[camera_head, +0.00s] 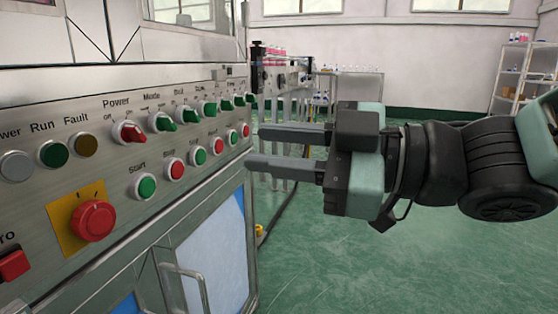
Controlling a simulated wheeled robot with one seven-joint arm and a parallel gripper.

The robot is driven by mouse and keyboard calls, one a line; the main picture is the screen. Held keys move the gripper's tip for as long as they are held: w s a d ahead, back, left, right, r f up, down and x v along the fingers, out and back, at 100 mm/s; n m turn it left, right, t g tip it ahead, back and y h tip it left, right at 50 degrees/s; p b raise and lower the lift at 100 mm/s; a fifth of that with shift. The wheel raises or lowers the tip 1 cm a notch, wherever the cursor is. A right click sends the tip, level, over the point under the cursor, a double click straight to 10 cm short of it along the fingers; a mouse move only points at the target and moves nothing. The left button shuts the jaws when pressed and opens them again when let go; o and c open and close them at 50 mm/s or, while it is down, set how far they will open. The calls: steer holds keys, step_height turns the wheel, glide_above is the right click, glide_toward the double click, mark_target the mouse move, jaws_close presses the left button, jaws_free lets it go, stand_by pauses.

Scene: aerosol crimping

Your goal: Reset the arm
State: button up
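My gripper (268,148) is on the right side of the head view, at the end of my arm (430,165), which reaches in from the right edge. Its two grey fingers point left toward the control panel (120,220) and stand apart with a gap between them. Nothing shows between the fingers. The fingertips are close to the right end of the panel, beside its last buttons. I cannot tell whether they touch it.
The panel carries a red emergency button (92,220) on a yellow plate, a red power switch (128,132) and several green and red buttons. A cabinet handle (188,290) sticks out below. Behind stand a conveyor with pink-topped cans (275,57) and a shelf (520,80). Green floor (400,270) lies open below my arm.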

stand_by(0.3)
steer(key=w+d+f+m+t+h, duration=0.1)
steer(key=w+d+f+m+h, duration=0.15)
steer(key=f+m+h, duration=0.35)
steer(key=w+d+f+m+h, duration=0.1)
steer(key=d+f+m+h, duration=0.3)
steer(key=f, duration=0.5)
steer(key=s+d+f+m+g+h, duration=0.1)
steer(key=s+d+f+g+h, duration=0.1)
steer(key=s+f+g+h, duration=0.3)
steer(key=s+d+f+m+g+h, duration=0.1)
steer(key=s+d+f+g, duration=0.15)
steer(key=s, duration=0.45)
step_height(320, 180, up, 38)
steer(key=s+p, duration=0.1)
steer(key=p, duration=3.8)
steer(key=shift+s+d+f, duration=0.2)
steer(key=shift+d, duration=0.05)
